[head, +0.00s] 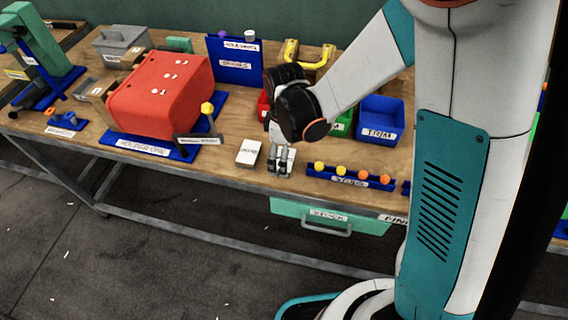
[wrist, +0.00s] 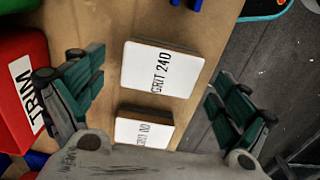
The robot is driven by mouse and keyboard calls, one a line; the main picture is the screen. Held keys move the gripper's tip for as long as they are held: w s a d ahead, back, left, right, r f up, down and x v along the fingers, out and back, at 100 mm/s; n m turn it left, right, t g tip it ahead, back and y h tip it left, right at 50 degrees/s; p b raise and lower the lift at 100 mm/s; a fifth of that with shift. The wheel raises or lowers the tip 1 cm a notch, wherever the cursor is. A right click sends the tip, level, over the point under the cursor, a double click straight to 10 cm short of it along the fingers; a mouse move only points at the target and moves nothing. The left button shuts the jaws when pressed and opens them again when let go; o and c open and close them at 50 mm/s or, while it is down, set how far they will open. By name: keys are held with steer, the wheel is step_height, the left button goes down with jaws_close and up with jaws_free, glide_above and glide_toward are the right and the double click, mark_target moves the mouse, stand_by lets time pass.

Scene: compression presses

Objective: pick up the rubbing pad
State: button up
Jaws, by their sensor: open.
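Two white-topped pads with brown sides lie on the wooden table in the wrist view. The larger-looking one reads GRIT 240 (wrist: 160,68); the nearer one (wrist: 144,130) also reads GRIT, its number unclear. Either may be the rubbing pad. My gripper (wrist: 158,85) is open and empty above them, with one finger on each side of the GRIT 240 pad in the picture. In the head view, my gripper (head: 281,162) points down near the table's front edge, just right of one white pad (head: 248,153).
A red TRIM bin (wrist: 22,85) stands left in the wrist view. In the head view, a blue bin (head: 381,120) and a blue rack with several yellow and orange knobs (head: 350,176) are right of my gripper. A large red block (head: 160,95) on a blue base stands left.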

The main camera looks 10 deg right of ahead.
steer(key=shift+f, duration=0.75)
steer(key=shift+r, duration=0.1)
steer(key=shift+c, duration=0.3)
steer(key=c, duration=1.1)
step_height(320, 180, up, 20)
steer(key=p, duration=1.3)
